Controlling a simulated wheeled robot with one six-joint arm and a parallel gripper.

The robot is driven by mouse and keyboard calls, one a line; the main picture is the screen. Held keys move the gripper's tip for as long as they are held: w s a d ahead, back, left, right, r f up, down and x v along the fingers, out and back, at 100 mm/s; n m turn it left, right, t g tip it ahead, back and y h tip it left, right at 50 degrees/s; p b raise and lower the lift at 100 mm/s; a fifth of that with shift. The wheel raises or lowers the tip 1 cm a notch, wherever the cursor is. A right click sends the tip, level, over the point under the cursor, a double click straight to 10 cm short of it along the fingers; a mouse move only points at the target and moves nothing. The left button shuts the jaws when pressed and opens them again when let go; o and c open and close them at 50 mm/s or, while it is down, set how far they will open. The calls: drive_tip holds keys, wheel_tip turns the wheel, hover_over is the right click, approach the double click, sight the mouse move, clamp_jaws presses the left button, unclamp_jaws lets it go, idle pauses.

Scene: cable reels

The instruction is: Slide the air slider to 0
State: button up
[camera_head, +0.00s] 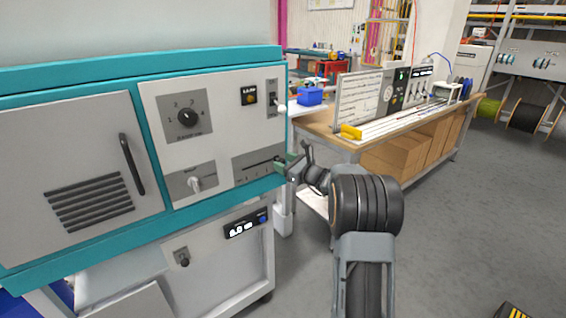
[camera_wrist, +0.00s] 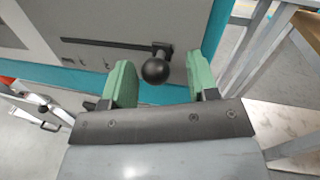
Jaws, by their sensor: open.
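The air slider is a horizontal dark slot on a grey plate (camera_head: 250,165) at the lower right of the teal-framed machine's front. In the wrist view its round black knob (camera_wrist: 155,70) stands at the right end of the slot (camera_wrist: 105,43). My gripper (camera_wrist: 155,80) is open, with one green finger on each side of the knob. A gap shows between the knob and each finger. In the head view my gripper (camera_head: 283,165) is at the right end of the slider plate and hides the knob. The scale marks are too small to read.
Above the slider are a rotary dial (camera_head: 187,118) and a toggle lever (camera_head: 281,108). A second knob (camera_head: 195,184) sits to its left. A workbench (camera_head: 318,132) stands close to the right of my gripper. The grey floor (camera_head: 470,215) at the right is mostly clear.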

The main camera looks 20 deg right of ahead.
drive_tip(key=v, duration=1.2)
drive_tip(key=shift+s+d, duration=0.2)
drive_tip(key=shift+s, duration=0.15)
drive_tip(key=s+a+f+n+g+p, duration=0.3)
drive_tip(key=s+a+f+n+g, duration=0.3)
drive_tip(key=s+a+n+g, duration=0.6)
drive_tip(key=s+a+r+n+h+p, duration=0.3)
drive_tip(key=s+r+n+p, duration=0.2)
drive_tip(key=r+n, duration=0.2)
drive_tip(key=s+a+r+n+h+p, duration=0.4)
drive_tip(key=s+r+n+p, duration=0.2)
drive_tip(key=n, duration=0.4)
drive_tip(key=shift+a+r+g+h, duration=0.15)
drive_tip(key=shift+r+g+h, duration=0.2)
drive_tip(key=shift+r, duration=0.4)
